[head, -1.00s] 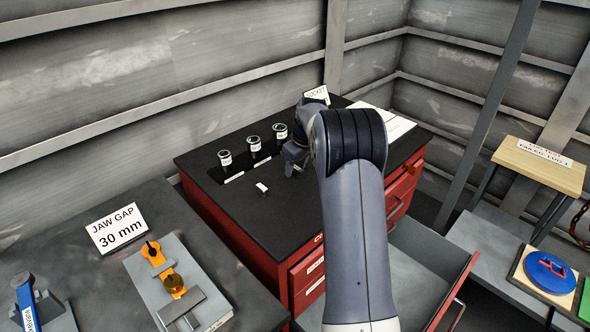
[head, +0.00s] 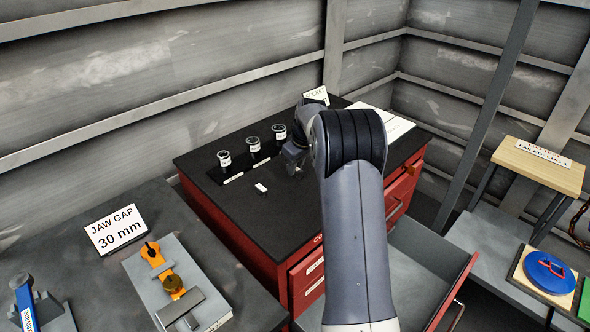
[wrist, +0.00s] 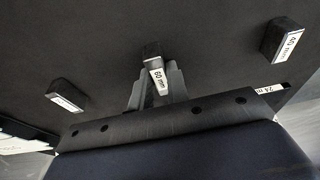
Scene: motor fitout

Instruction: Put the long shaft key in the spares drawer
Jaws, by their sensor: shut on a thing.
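My gripper (wrist: 157,85) is shut on a dark key (wrist: 152,50) with a white label that seems to read 60 mm. The key sits between the fingertips over the black cabinet top; I cannot tell whether it touches the surface. In the head view my gripper (head: 293,163) is at the middle of the cabinet top, partly hidden by my arm, and the held key cannot be made out. A drawer (head: 462,290) of the red cabinet stands open at the right, its near part hidden by my arm. I cannot read its label.
Two other labelled dark blocks lie left (wrist: 66,96) and right (wrist: 284,40) in the wrist view. Labelled cups (head: 253,145) stand at the cabinet's back left. A small white-labelled piece (head: 261,188) lies on the cabinet top (head: 235,200). A bench with an orange fixture (head: 172,283) is at left.

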